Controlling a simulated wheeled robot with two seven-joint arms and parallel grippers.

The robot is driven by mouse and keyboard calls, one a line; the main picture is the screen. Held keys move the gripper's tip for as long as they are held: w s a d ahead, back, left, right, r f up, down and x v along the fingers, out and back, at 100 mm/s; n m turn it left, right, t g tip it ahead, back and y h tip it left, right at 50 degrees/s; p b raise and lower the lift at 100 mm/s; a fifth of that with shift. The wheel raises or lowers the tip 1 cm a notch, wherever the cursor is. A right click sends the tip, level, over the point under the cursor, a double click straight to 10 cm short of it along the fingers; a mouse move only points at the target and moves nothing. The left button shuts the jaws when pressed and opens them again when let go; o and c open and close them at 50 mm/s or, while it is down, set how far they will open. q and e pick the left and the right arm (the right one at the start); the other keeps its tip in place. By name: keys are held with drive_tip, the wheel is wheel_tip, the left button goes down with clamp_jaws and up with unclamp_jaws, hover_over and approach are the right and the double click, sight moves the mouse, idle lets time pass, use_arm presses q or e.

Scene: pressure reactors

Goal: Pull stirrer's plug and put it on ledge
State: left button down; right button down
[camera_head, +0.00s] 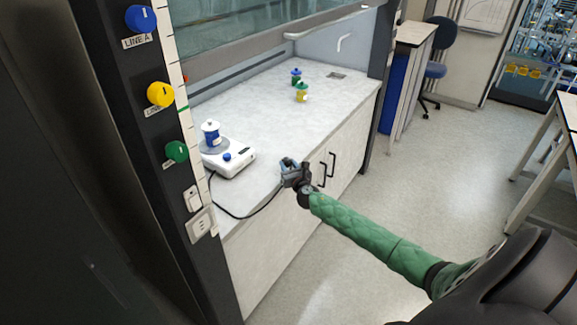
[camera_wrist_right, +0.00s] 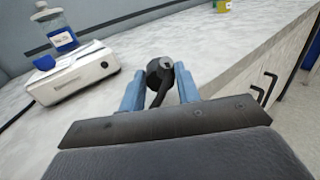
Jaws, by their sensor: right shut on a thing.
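The stirrer (camera_head: 229,160) is a white box with a blue knob on the fume hood's worktop, with a blue-labelled bottle (camera_head: 211,134) standing on it. Both also show at the upper left in the right wrist view, the stirrer there (camera_wrist_right: 75,75). My right gripper (camera_head: 290,166) is at the worktop's front edge, right of the stirrer. It is shut on the black plug (camera_wrist_right: 159,73), which sits between the blue fingers. A black cable (camera_head: 236,215) runs from near the hood post, hanging in a loop, up to the gripper. My left gripper is not in view.
A socket plate (camera_head: 200,224) and a switch (camera_head: 193,199) are on the dark hood post. Blue, yellow and green knobs sit above. Two small bottles (camera_head: 301,92) stand farther back on the worktop (camera_head: 270,120). Its middle is clear. The raised sash is overhead.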

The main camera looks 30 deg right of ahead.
drive_tip(key=c, duration=1.4)
unclamp_jaws()
drive_tip(key=o, duration=0.3)
drive_tip(key=shift+o, duration=0.9)
drive_tip(key=shift+s+a+f, duration=0.1)
drive_tip(key=shift+s, duration=0.4)
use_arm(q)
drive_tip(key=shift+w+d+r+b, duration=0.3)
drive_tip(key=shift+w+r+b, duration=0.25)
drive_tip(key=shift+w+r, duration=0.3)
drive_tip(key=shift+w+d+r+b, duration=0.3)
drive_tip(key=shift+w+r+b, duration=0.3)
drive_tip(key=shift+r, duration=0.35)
use_arm(e)
drive_tip(key=v, duration=0.6)
drive_tip(key=shift+s, duration=0.35)
